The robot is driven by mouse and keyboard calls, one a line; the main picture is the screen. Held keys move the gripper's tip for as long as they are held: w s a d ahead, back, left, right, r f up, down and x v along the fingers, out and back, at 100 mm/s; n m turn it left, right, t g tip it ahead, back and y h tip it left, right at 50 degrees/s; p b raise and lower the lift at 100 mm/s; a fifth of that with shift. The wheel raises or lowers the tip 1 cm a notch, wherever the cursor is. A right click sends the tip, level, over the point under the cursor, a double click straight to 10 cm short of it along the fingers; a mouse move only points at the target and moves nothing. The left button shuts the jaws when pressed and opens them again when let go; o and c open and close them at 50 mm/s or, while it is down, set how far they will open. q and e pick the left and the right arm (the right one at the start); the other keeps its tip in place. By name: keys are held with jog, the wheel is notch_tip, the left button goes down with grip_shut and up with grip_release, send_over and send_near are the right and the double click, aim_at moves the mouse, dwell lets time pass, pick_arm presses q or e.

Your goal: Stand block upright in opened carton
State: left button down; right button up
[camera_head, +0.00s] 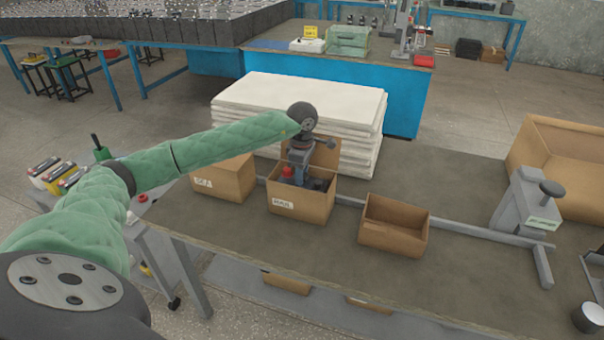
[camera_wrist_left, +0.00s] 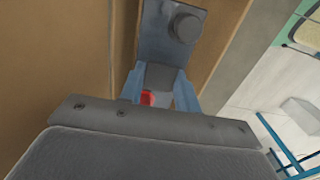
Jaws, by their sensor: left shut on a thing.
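The opened carton (camera_head: 300,203) stands in the middle of the bench with a back flap raised and a white label on its front. My left gripper (camera_head: 297,178) reaches down into its mouth from above. It is shut on a dark grey block with a red part (camera_head: 287,171), which sits at least partly inside the carton. In the left wrist view the gripper's fingers (camera_wrist_left: 160,97) are on either side of the red part, and a grey face of the block (camera_wrist_left: 160,50) with a round knob shows beyond. The block's lower end is hidden, so I cannot tell whether it touches the bottom.
A closed carton (camera_head: 222,179) stands to the left and an open, empty-looking carton (camera_head: 393,226) to the right. A grey rail (camera_head: 462,231) runs along the bench to a grey stand (camera_head: 524,204). A large cardboard box (camera_head: 560,165) is at the right. White sheets (camera_head: 300,100) are stacked behind.

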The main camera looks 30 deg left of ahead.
jog(key=shift+s+r, duration=0.15)
jog(key=shift+r, duration=0.05)
pick_arm(q)
jog(key=c, duration=1.4)
grip_release()
jog(key=o, duration=0.4)
pick_arm(e)
jog(key=shift+a+r, duration=0.2)
jog(key=shift+f, duration=0.15)
jog(key=shift+d, duration=0.1)
